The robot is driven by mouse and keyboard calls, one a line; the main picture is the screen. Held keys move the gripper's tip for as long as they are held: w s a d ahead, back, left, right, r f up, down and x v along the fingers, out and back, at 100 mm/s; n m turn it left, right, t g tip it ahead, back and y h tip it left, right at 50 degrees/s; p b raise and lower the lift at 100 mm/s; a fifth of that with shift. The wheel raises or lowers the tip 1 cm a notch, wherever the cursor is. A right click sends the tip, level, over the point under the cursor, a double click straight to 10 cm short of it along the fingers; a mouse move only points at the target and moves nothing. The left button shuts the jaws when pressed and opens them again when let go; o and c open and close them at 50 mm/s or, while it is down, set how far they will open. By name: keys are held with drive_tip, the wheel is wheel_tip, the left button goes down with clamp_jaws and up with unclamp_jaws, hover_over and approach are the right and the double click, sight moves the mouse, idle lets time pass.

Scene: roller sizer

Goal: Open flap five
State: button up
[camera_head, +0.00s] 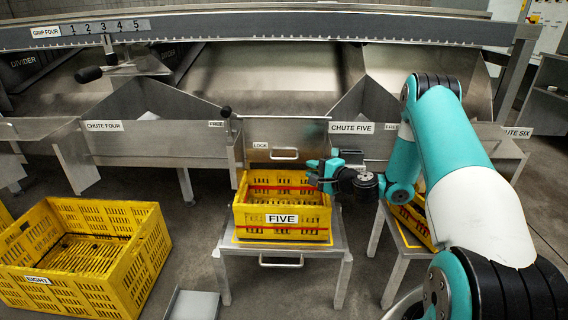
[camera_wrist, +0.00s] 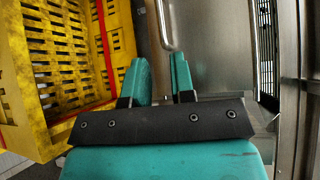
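Flap five appears to be the upright metal plate (camera_head: 268,132) above the crate labelled FIVE, beside the CHUTE FIVE label (camera_head: 350,127). A bar handle (camera_head: 284,155) is on its lower part. My gripper (camera_head: 312,171) is just right of and below this handle, above the crate's right side. In the wrist view, its two teal fingers (camera_wrist: 159,62) are apart with nothing seen between them. The curved end of the handle (camera_wrist: 166,30) lies just beyond the fingertips, roughly in line with the gap. Contact cannot be told.
The yellow crate FIVE (camera_head: 283,234) stands on a metal stand (camera_head: 338,248) under the flap. A lever with a black knob (camera_head: 226,112) is at the flap's left, between the FREE and LOCK labels. Crate EIGHT (camera_head: 95,285) is on the floor at left.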

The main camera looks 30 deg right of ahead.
sight(286, 159)
drive_tip(key=b+x, duration=0.2)
drive_tip(key=x, duration=1.1)
clamp_jaws()
